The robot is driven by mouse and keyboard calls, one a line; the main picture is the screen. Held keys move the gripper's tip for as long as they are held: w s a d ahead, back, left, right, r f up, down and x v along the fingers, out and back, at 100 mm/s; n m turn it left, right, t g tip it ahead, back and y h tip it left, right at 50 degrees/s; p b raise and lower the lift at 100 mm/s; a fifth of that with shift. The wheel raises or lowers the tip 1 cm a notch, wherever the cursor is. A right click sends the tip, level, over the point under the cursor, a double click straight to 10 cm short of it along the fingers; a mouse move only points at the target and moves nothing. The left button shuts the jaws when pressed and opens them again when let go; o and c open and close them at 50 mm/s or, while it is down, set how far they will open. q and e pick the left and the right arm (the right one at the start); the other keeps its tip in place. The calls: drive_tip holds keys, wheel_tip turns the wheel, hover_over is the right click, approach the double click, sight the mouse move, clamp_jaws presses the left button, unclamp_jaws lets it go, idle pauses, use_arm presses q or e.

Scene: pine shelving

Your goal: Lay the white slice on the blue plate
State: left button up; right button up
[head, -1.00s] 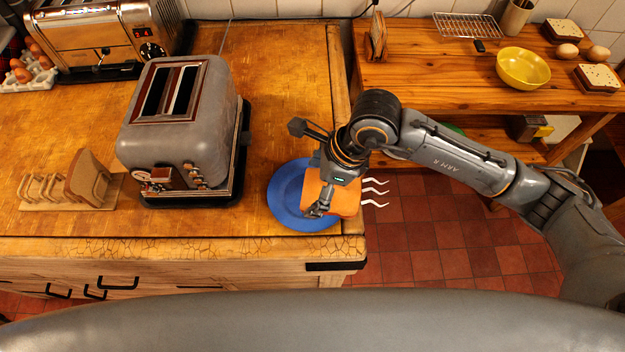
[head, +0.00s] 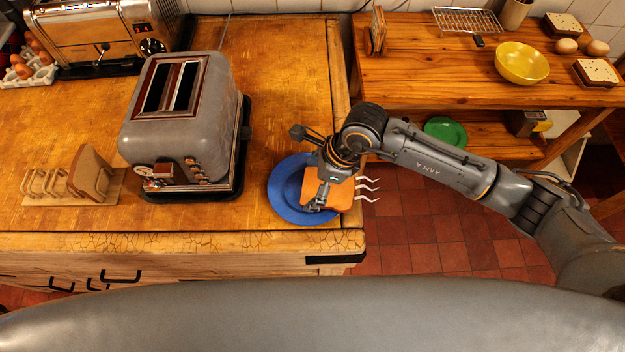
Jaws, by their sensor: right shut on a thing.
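My right gripper (head: 317,203) is shut on an orange-brown slice (head: 338,194) at its left side. The slice is over the right part of the blue plate (head: 283,192), which lies near the counter's right front corner. White wavy marks show at the slice's right edge. I cannot tell whether the slice touches the plate. Two pale, white-topped slices with brown crusts lie on the right-hand wooden unit, one at the back (head: 563,25) and one nearer (head: 596,72). My left gripper is not in view.
A grey toaster (head: 180,125) with empty-looking slots stands left of the plate. A toast rack (head: 45,188) holds a brown slice (head: 90,172). A yellow bowl (head: 521,63) stands on the right unit, and a green plate (head: 446,131) is on its lower shelf.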

sight(312, 185)
drive_tip(key=shift+f, duration=0.3)
drive_tip(key=o, duration=0.8)
drive_tip(key=shift+r, duration=0.1)
drive_tip(key=shift+r+p, duration=0.25)
drive_tip(key=shift+p, duration=0.1)
drive_tip(key=shift+r+p, duration=0.2)
drive_tip(key=shift+p, duration=0.25)
drive_tip(key=b+v, duration=0.4)
drive_tip(key=shift+d, duration=0.3)
drive_tip(key=b+v, duration=0.1)
drive_tip(key=v, duration=0.8)
drive_tip(key=shift+a+r, duration=0.1)
drive_tip(key=shift+a, duration=0.05)
